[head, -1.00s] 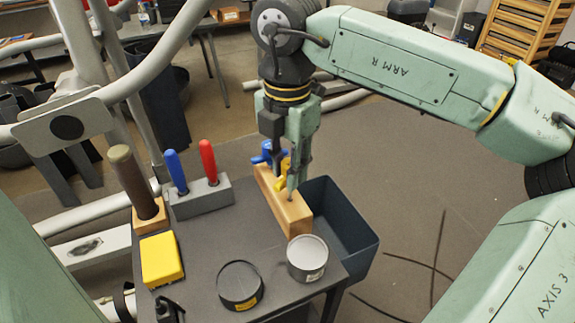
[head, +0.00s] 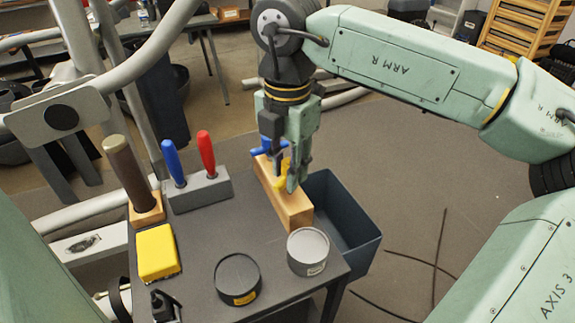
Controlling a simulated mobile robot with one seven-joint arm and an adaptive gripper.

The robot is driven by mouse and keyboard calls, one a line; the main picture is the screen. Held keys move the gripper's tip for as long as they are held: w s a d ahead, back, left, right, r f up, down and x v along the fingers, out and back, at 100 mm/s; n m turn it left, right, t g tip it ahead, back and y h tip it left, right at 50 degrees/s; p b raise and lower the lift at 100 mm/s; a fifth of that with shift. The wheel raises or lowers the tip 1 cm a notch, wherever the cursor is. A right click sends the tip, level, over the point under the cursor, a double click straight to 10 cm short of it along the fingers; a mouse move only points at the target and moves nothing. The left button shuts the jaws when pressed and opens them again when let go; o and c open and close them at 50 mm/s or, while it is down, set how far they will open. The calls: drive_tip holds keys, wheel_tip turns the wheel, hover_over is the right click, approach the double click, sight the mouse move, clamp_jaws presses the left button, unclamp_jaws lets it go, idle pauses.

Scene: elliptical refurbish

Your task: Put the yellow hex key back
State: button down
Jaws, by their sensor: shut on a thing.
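The yellow hex key (head: 281,173) shows at the fingertips of my gripper (head: 288,175), directly over the wooden block (head: 287,203). My gripper points down and is shut on the yellow hex key. The fingers hide much of the key, so I cannot tell how far its lower end sits in the block. A blue hex key (head: 262,149) stands at the far end of the same block, just left of my gripper.
A grey stand (head: 200,194) holds a blue-handled and a red-handled tool. A dark bin (head: 343,222) hangs at the table's right edge. A grey tin (head: 308,251), a black tin (head: 238,279) and a yellow box (head: 157,251) stand nearer. The table's middle (head: 225,232) is clear.

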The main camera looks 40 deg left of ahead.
drive_tip(key=shift+f+b, duration=0.3)
drive_tip(key=shift+f, duration=0.1)
drive_tip(key=c, duration=1.2)
unclamp_jaws()
drive_tip(key=shift+c, duration=0.2)
drive_tip(key=shift+r, duration=0.1)
wheel_tip(320, 180, up, 12)
